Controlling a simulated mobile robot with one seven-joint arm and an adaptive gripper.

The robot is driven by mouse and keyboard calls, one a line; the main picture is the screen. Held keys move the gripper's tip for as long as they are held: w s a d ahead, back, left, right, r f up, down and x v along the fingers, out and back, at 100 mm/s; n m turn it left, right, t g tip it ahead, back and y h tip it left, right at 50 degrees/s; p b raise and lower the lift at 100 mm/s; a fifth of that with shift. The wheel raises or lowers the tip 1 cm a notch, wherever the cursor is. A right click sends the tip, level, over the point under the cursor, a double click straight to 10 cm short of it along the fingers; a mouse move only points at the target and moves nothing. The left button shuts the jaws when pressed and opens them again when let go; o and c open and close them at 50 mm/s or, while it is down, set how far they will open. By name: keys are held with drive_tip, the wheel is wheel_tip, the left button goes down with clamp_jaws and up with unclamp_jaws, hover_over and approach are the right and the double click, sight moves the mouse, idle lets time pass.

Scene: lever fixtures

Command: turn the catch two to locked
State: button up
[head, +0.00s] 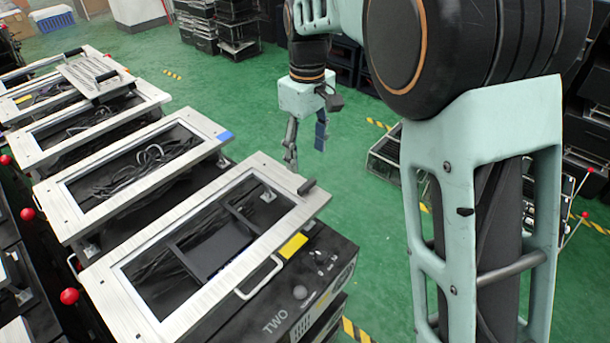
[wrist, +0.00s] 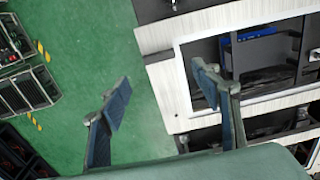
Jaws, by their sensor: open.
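The unit marked TWO (head: 275,322) stands nearest in the head view, a black box under a pale framed lid (head: 190,313). A short black bar, which looks like its catch (head: 307,186), sits at the lid's right corner. I cannot tell whether it is locked. My gripper (head: 305,148) hangs open and empty beyond that corner, apart from the bar, over the green floor. In the wrist view my gripper (wrist: 163,95) has its fingers spread, the right one in front of a pale frame (wrist: 160,45).
Several similar framed units (head: 140,165) stand in a row to the left, with red ball knobs (head: 69,296) along their left side. A yellow label (head: 292,246) and a wire handle (head: 258,280) are on unit TWO. Green floor (head: 345,220) is clear right of it.

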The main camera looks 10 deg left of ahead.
sight(307, 184)
wheel_tip(307, 184, down, 9)
drive_tip(key=shift+r, duration=0.1)
drive_tip(key=shift+c, duration=0.5)
drive_tip(key=c, duration=1.1)
